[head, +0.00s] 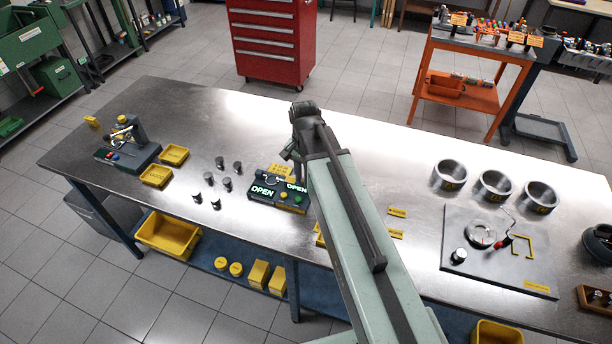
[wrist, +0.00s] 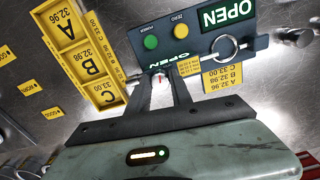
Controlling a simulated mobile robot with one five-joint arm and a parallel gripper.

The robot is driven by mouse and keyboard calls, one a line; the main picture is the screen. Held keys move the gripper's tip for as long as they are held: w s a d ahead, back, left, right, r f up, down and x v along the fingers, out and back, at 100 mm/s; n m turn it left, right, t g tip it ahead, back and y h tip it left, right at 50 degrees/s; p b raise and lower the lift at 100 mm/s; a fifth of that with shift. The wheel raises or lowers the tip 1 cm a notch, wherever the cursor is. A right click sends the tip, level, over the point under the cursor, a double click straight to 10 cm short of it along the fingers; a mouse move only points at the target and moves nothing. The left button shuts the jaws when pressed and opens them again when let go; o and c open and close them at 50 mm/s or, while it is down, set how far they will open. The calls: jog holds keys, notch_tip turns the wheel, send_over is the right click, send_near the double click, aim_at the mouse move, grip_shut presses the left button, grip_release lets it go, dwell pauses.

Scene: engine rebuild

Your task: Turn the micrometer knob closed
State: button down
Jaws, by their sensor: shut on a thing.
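The micrometer station is a dark box (head: 278,193) on the bench in the head view, with lit green "OPEN" displays and green and yellow buttons. The wrist view shows the station (wrist: 192,44) close up, with green and yellow buttons, two "OPEN" readings and a metal ring (wrist: 224,48) at its side. My gripper (wrist: 166,78) has its fingertips at the station's edge, beside the smaller "OPEN" display, shut on a small part that I take as the micrometer knob. The fingers mostly hide that part. In the head view my arm hides the gripper.
Yellow trays lettered A (wrist: 58,28) and B and C (wrist: 92,62) lie close to my gripper. Several grey cylinders (head: 227,184) stand left of the station in the head view. A plate with tools (head: 500,258) and large metal rings are at the right.

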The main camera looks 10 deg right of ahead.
jog(key=n, duration=0.5)
jog(key=shift+s+n, duration=0.2)
jog(key=shift+n, duration=0.2)
jog(key=n, duration=0.5)
jog(key=shift+d, duration=0.1)
jog(key=n, duration=0.5)
jog(key=shift+n, duration=2.6)
jog(key=c, duration=1.1)
grip_release()
jog(key=shift+c, duration=0.2)
jog(key=shift+w, duration=0.1)
